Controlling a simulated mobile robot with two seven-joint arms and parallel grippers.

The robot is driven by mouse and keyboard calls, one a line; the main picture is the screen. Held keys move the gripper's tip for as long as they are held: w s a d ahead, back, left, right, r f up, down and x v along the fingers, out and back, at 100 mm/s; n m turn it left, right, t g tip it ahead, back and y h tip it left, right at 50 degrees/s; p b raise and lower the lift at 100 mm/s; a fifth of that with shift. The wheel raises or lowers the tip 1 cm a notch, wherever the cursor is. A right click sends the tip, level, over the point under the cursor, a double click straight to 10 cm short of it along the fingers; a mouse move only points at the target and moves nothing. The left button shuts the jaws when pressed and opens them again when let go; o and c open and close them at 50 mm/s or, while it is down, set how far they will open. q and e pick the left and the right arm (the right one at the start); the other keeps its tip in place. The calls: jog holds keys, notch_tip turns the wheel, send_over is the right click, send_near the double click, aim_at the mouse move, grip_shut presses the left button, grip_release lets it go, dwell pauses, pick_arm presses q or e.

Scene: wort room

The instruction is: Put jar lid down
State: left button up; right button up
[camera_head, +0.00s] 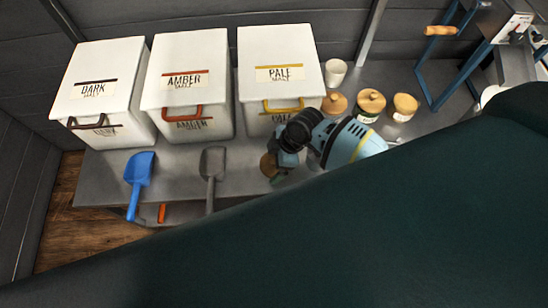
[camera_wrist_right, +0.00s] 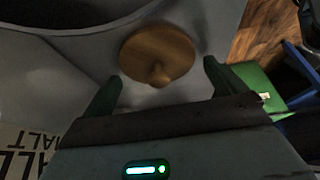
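A round wooden jar lid (camera_head: 268,166) with a knob lies on the grey table near its front edge, in front of the pale malt bin. In the right wrist view the lid (camera_wrist_right: 158,52) sits just beyond the fingertips, with a gap to each finger. The gripper partly hides the lid in the head view. My left gripper is not in view.
Dark (camera_head: 98,72), amber (camera_head: 190,65) and pale (camera_head: 281,55) malt bins line the back. A blue scoop (camera_head: 139,172) and grey scoop (camera_head: 212,168) lie left of the lid. Small jars with tan tops (camera_head: 371,101) and a white cup (camera_head: 336,71) stand right of the bins.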

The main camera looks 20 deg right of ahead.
aim_at(273, 160)
dwell(0.4)
jog(key=shift+r, duration=0.35)
jog(key=p+v, duration=0.1)
jog(key=v, duration=0.3)
jog(key=shift+d+r, duration=0.1)
jog(key=s+d, duration=0.1)
jog(key=d, duration=0.2)
jog(key=s+d, duration=0.1)
jog(key=d, duration=0.3)
jog(key=s+d+b, duration=0.1)
jog(key=d, duration=0.2)
jog(key=shift+s+d+r, duration=0.1)
jog(key=shift+d, duration=0.1)
jog(key=shift+s+d, duration=0.15)
jog(key=shift+d, duration=0.5)
jog(key=shift+a, duration=0.1)
